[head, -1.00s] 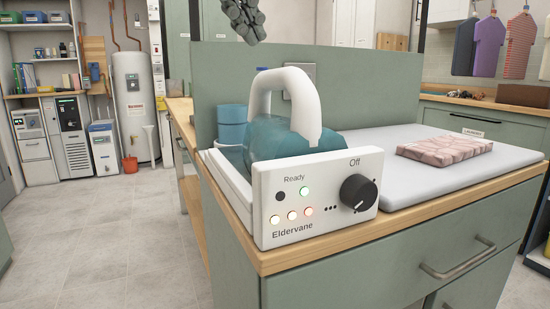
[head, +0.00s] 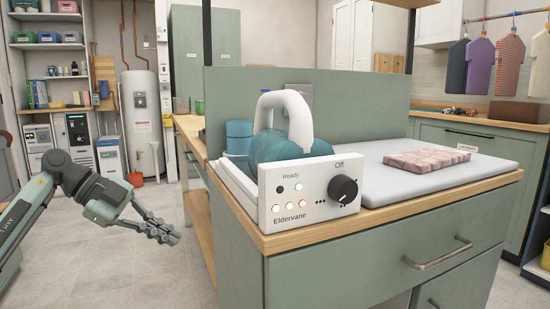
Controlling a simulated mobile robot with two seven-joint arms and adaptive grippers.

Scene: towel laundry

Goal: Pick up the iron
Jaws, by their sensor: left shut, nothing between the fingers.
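The iron (head: 287,112) has a white arched handle and a teal translucent body. It rests on a white station at the left end of the counter, behind a white front panel (head: 300,192) marked "Eldervane". The panel has a black knob and several lit lamps; its label reads "Off" by the knob and "Ready" by the lamps. The panel hides the lower part of the iron. My left gripper (head: 168,234) is shut and empty, over the floor to the left of the counter, well apart from the iron. My right gripper is not in view.
A folded pink cloth (head: 428,160) lies on the grey ironing pad (head: 385,182) to the right of the iron. A blue container (head: 238,137) stands behind the iron. A green upright panel (head: 365,105) rises behind the counter. The floor (head: 110,255) at left is clear.

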